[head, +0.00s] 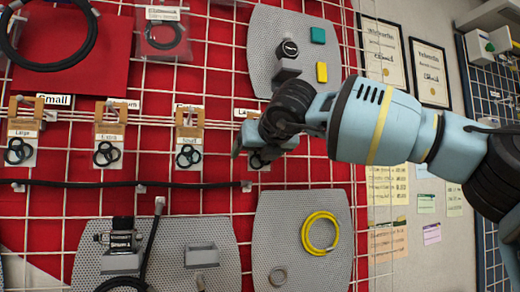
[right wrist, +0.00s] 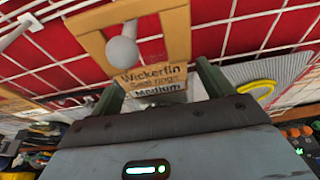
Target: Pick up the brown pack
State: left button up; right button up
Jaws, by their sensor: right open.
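A tan-brown pack labelled "Wickerfin Seal rings Medium" (right wrist: 152,77) hangs in front of the red grid in the right wrist view. Its label lies between the two fingers of my right gripper (right wrist: 160,85), with visible gaps; contact cannot be told. In the head view my right gripper (head: 250,143) is at the rightmost pack of the row and covers much of it. My left gripper is out of view.
A white grid over red panels (head: 215,60) carries everything. A black rod (head: 100,184) runs below the packs. A grey perforated board holds a yellow coil (head: 320,232) below right; another board with a gauge (head: 288,48) is above. A regulator (head: 122,240) sits lower left.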

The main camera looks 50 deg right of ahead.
jog(key=c, duration=1.1)
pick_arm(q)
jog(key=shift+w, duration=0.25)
pick_arm(e)
jog(key=shift+o, duration=0.2)
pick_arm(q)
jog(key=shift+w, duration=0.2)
